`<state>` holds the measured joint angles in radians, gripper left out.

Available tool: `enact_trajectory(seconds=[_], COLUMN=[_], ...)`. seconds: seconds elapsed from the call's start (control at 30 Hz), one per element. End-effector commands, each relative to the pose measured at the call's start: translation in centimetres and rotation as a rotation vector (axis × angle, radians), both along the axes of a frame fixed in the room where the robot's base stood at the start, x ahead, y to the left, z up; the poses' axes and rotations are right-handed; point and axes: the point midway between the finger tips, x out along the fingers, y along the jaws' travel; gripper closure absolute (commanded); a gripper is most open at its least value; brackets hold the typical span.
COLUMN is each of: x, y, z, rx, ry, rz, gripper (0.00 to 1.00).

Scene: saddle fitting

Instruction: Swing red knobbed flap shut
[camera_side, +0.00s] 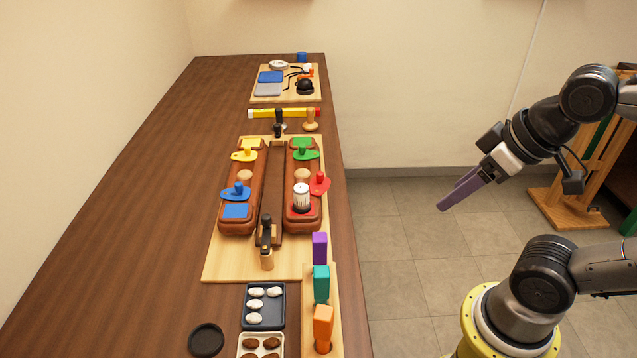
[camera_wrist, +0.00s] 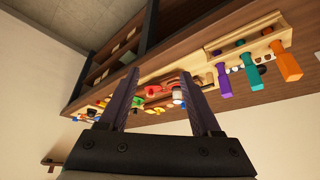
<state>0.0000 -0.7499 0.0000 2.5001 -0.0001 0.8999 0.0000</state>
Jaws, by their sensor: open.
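My gripper (camera_side: 452,198) hangs in the air over the floor, well to the right of the table and clear of the flap. Its long dark fingers are apart with nothing between them; they also show in the wrist view (camera_wrist: 160,105). In the wrist view the fittings are small and tilted, and the flap is hard to make out.
Green (camera_side: 305,152), yellow (camera_side: 243,154) and blue (camera_side: 236,191) knobbed flaps sit on the two blocks. A dark post (camera_side: 266,236) stands between them at the near end. Upright purple (camera_side: 319,247), teal (camera_side: 321,283) and orange (camera_side: 323,325) handles line the table's right edge. The table's left side is mostly free.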

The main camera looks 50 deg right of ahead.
Motion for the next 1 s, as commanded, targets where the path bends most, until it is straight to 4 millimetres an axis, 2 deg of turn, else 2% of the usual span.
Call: enact_trajectory(seconds=[0.33, 0.4, 0.57, 0.67, 0.77, 0.87, 1.0], x=[0.0, 0.0, -0.3, -0.1, 0.9, 2.8, 6.4], y=[0.0, 0.0, 0.1, 0.5, 1.2, 1.7, 2.1], z=[0.0, 0.0, -0.1, 1.1, 3.1, 5.2, 7.8], rx=[0.000, 0.002, 0.055, 0.142, 0.249, 0.361, 0.506], ry=[0.000, 0.000, 0.017, 0.014, 0.027, 0.065, 0.141], rz=[0.000, -0.004, -0.095, -0.217, -0.362, -0.528, -0.771], gripper=[0.35, 0.47, 0.47, 0.47, 0.47, 0.47, 0.47])
